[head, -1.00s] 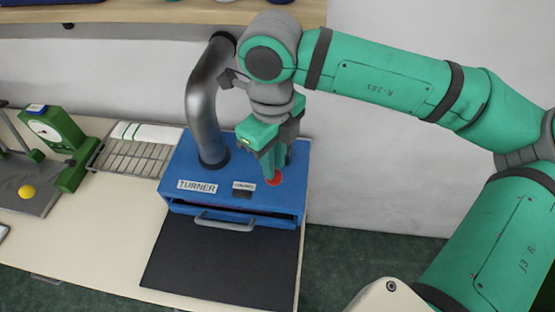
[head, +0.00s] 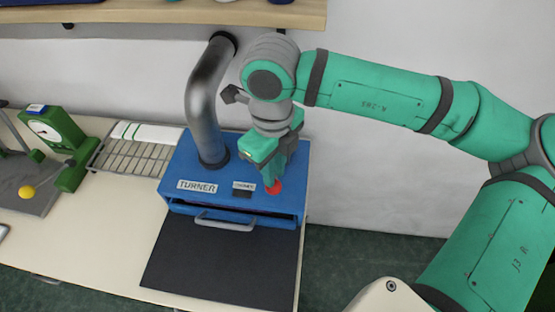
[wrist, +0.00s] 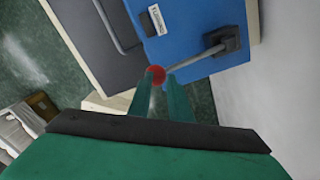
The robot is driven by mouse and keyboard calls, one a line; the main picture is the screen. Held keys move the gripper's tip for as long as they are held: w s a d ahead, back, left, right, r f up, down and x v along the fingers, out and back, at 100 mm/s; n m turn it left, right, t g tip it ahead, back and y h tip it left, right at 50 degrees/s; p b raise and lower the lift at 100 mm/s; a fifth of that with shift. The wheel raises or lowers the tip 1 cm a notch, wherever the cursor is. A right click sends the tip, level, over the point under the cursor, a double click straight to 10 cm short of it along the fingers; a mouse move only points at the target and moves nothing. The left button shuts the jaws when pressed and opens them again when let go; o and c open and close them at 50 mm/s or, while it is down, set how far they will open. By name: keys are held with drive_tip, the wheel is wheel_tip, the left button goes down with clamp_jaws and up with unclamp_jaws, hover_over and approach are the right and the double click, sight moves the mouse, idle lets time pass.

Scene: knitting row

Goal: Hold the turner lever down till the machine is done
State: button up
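The turner (head: 195,165) is a blue machine on the counter in the head view, with a white "TURNER" label and a grey front handle. Its lever shows in the wrist view as a grey bar (wrist: 195,57) running from a dark mount to a red knob (wrist: 156,73). The red knob (head: 273,187) also shows in the head view, low by the machine's right front. My gripper (head: 270,178) points down over the knob. In the wrist view the fingers (wrist: 164,84) stand apart with a narrow gap, their tips at the knob and bar. Exact contact is hard to tell.
A curved metal pipe (head: 202,105) rises from the machine beside my wrist. A dark mat (head: 222,265) lies in front. A wire rack (head: 130,157) and a green dial scale (head: 55,135) stand to the left. A wooden shelf (head: 180,14) hangs above.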

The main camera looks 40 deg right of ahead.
drive_tip(key=shift+f, duration=0.15)
drive_tip(key=shift+s+a+f, duration=0.1)
drive_tip(key=shift+f, duration=0.6)
drive_tip(key=shift+s+a+f, duration=0.1)
drive_tip(key=shift+f, duration=0.55)
drive_tip(key=shift+r, duration=0.2)
idle(1.1)
wheel_tip(320, 180, up, 13)
drive_tip(key=shift+f, duration=0.15)
idle(1.4)
drive_tip(key=shift+a, duration=0.1)
idle(0.4)
